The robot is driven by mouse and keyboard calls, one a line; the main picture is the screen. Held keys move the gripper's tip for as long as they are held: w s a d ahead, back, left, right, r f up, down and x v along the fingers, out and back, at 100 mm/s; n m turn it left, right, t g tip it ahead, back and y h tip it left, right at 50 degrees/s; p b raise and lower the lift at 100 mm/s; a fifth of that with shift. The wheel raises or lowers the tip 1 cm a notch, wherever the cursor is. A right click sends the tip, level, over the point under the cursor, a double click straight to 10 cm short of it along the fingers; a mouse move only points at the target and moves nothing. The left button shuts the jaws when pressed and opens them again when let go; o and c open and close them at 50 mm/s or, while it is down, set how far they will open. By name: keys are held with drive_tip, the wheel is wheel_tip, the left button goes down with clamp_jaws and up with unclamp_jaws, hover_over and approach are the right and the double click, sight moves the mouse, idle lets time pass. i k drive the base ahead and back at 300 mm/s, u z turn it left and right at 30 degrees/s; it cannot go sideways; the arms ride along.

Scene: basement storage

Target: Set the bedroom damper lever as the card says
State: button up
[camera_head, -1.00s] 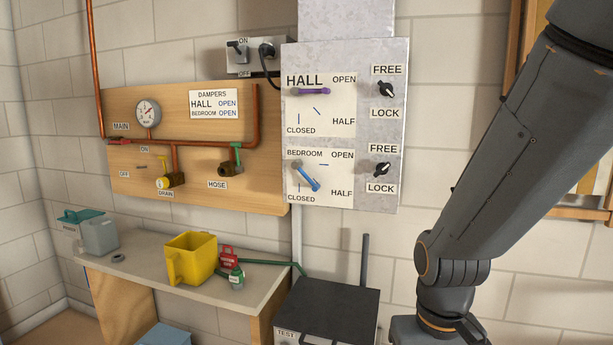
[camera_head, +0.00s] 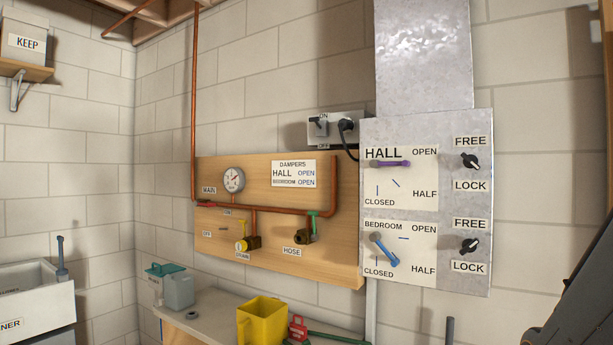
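The blue bedroom damper lever (camera_head: 385,250) is on the lower plate of the grey metal duct panel (camera_head: 480,205). It slants down and right from its pivot, toward HALF. Its OPEN tick (camera_head: 403,238) is bare. The bedroom knob (camera_head: 469,246) sits between FREE and LOCK labels; I cannot tell surely which it points to. The card (camera_head: 293,173) on the wooden board reads DAMPERS, HALL OPEN, BEDROOM OPEN. The purple hall lever (camera_head: 390,164) lies level, toward OPEN. The hall knob (camera_head: 470,160) is to its right. My gripper is out of view; part of my arm shows at lower right.
The wooden board (camera_head: 270,262) left of the panel carries copper pipes, a gauge (camera_head: 233,180) and valves. A switch box (camera_head: 334,126) with a plugged cable is above. The wall right of the panel is bare.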

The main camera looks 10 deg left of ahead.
sight(374, 236)
drive_tip(key=k, duration=1.3)
drive_tip(key=u, duration=0.7)
drive_tip(key=i, duration=1.6)
drive_tip(key=z, duration=0.7)
